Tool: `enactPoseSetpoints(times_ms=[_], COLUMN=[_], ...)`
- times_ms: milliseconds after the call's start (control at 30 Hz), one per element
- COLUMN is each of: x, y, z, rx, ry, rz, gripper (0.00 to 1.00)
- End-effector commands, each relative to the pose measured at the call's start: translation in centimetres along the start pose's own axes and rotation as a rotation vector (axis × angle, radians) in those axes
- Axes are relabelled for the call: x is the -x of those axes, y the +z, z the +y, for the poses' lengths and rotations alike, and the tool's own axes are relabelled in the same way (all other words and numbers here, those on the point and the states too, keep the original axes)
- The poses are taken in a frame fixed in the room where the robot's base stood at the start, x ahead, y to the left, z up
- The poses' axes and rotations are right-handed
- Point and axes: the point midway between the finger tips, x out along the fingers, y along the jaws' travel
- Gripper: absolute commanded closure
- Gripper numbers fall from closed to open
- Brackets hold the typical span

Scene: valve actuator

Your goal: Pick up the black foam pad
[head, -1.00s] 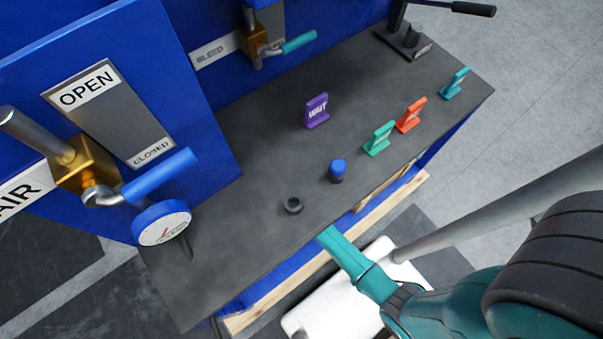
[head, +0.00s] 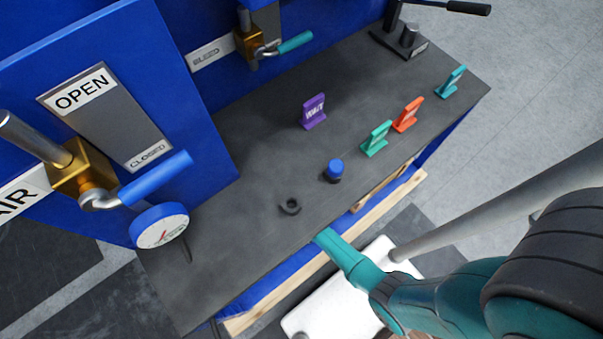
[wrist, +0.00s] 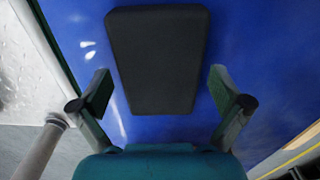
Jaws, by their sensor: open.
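The black foam pad (wrist: 158,55) is a dark, rounded, slightly tapering block against a blue surface in the wrist view. My gripper (wrist: 161,92) is open, with one finger on each side of the pad's lower part. A blue gap shows between each finger and the pad, so neither finger visibly touches it. How far the fingertips are from it in depth I cannot tell. I cannot make out the pad in the head view, where my teal arm reaches the bench's front edge.
The dark bench top (head: 240,240) holds a black ring (head: 290,206), a blue-capped piece (head: 334,170) and several coloured tags, including a purple one (head: 314,111). A blue panel with a valve handle (head: 155,178) and a gauge (head: 160,226) stands at left. A wooden rail (head: 300,281) runs below the bench.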

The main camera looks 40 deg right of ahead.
Motion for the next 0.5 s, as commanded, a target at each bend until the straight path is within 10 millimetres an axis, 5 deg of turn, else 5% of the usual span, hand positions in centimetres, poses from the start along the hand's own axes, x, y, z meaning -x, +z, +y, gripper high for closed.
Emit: enactPoseSetpoints(times_ms=[33,200,500], x=[0.00,0.01,0.03], y=[0.00,0.00,0.00], z=[0.01,0.02,0.05], rx=[0.000,0.000,0.000], ry=[0.000,0.000,0.001], rz=[0.000,0.000,0.000], gripper=[0.05,0.47,0.47])
